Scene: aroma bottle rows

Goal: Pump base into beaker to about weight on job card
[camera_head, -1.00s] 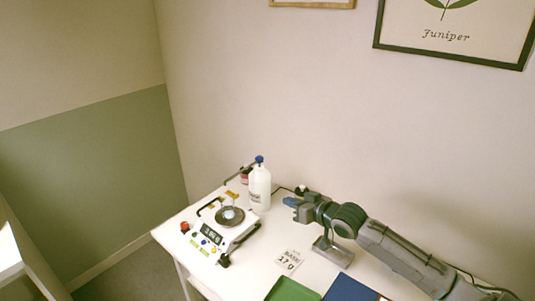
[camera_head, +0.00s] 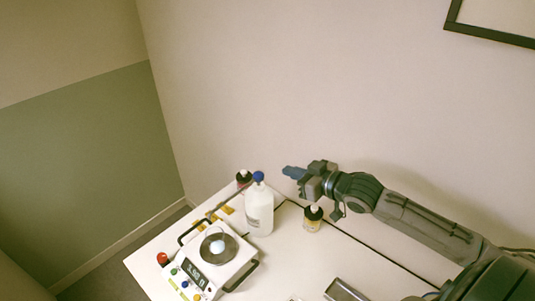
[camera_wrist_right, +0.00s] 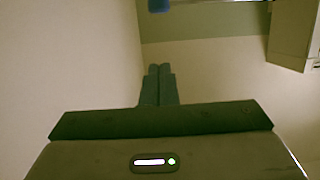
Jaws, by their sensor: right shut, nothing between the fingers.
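A small clear beaker (camera_head: 218,246) with whitish contents appears to sit on the round pan of the white scale (camera_head: 236,270). The scale's display (camera_head: 197,273) is lit, its digits too small to read surely. My right gripper (camera_head: 288,171) is shut and empty, right of the pump top and apart from it. Its closed fingers (camera_wrist_right: 160,72) point toward a blue patch, probably the pump top (camera_wrist_right: 158,5). My left gripper is not in view.
A dark-capped bottle (camera_head: 313,219) stands below my right gripper. Another dark-capped bottle (camera_head: 243,179) is behind the base bottle. Yellow pieces (camera_head: 226,209) lie near the scale. A metal stand (camera_head: 344,290) is at the front.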

